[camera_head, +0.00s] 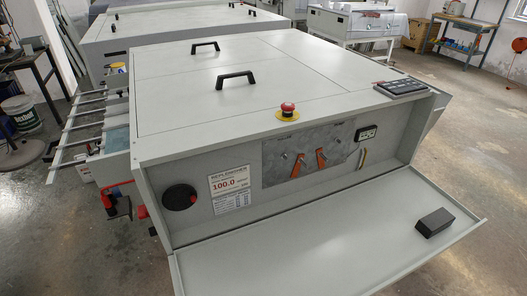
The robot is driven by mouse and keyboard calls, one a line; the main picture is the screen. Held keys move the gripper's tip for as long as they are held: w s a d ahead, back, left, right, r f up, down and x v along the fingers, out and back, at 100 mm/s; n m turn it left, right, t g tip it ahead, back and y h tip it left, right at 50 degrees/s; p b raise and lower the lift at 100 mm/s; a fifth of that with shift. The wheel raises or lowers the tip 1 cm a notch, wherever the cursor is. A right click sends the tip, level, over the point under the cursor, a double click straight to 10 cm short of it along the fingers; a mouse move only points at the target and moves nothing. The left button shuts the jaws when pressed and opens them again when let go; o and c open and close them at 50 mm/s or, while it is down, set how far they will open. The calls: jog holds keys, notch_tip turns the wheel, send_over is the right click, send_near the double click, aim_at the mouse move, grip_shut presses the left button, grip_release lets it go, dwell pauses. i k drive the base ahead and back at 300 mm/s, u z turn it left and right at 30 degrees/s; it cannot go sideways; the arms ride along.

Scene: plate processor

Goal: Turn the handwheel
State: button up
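A dark round disc, which looks like the handwheel (179,197), sits on the left of the machine's recessed front panel, beside a white label reading 100.0. It has a small red mark near its right edge. Its fine detail is too small to tell. My gripper is not in view, and nothing touches the disc.
The machine's front flap (300,262) hangs open below the panel, with a black box (435,222) on its right. Two orange levers (308,162) sit mid-panel. A red emergency button (288,109) is on top. Rods and a red-and-black fitting (120,205) protrude left.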

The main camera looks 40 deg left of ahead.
aim_at(180, 197)
jog(key=u, duration=0.3)
jog(key=k, duration=0.5)
jog(key=u, duration=1.5)
jog(key=i, duration=0.35)
jog(key=z, duration=0.05)
